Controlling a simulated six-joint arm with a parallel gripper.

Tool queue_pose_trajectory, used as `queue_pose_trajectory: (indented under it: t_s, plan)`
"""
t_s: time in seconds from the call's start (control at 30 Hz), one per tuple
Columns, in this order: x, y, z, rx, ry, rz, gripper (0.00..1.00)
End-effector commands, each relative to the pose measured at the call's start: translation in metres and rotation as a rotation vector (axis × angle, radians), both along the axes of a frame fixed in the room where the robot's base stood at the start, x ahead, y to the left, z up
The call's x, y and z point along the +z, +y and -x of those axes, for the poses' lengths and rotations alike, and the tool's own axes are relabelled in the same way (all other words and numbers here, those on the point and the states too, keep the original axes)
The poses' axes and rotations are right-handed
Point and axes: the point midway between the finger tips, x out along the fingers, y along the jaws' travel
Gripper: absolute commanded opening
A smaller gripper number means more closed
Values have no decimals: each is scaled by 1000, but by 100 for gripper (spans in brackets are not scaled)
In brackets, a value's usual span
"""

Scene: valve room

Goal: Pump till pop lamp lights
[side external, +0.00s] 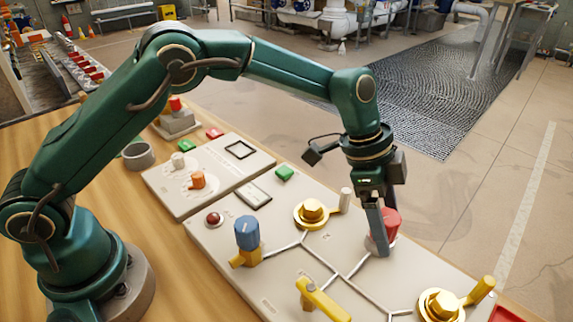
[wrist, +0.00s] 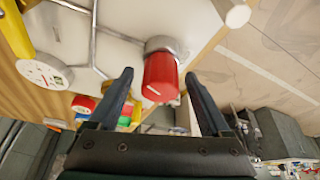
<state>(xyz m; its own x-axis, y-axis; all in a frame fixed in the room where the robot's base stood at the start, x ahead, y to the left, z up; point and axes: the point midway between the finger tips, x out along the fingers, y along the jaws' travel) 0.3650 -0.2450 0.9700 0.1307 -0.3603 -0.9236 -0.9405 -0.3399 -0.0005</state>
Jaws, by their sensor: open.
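A light panel (side external: 255,275) on the wooden bench carries the fittings and grey pipe lines. A red knob (side external: 391,222) stands on a pale round base near the panel's far edge; it also shows in the wrist view (wrist: 161,78). My gripper (side external: 384,232) is open at the red knob, pointing down. In the wrist view its two fingers (wrist: 159,74) lie on either side of the knob, with gaps showing. In the side view a finger partly covers the knob. A small dark red dome (side external: 213,218) sits at the panel's left; I cannot tell whether it is the pop lamp or lit.
A blue knob (side external: 247,233), a yellow lever (side external: 322,299) and brass hex fittings (side external: 312,210) (side external: 440,304) stand on the panel. A second panel (side external: 207,175) with white and orange knobs lies behind. A grey cup (side external: 138,155) stands on the bench.

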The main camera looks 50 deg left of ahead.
Motion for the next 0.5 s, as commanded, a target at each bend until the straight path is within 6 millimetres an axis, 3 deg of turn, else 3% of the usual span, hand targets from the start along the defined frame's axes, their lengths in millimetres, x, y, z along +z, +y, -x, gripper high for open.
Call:
queue_pose_trajectory:
  t_s: [0.07,0.27,0.3,0.5]
  plan:
    - [0,0,0,0,0,0,82]
    - [0,0,0,0,0,0,5]
    - [0,0,0,0,0,0,0]
    - [0,0,0,-61,2,0,0]
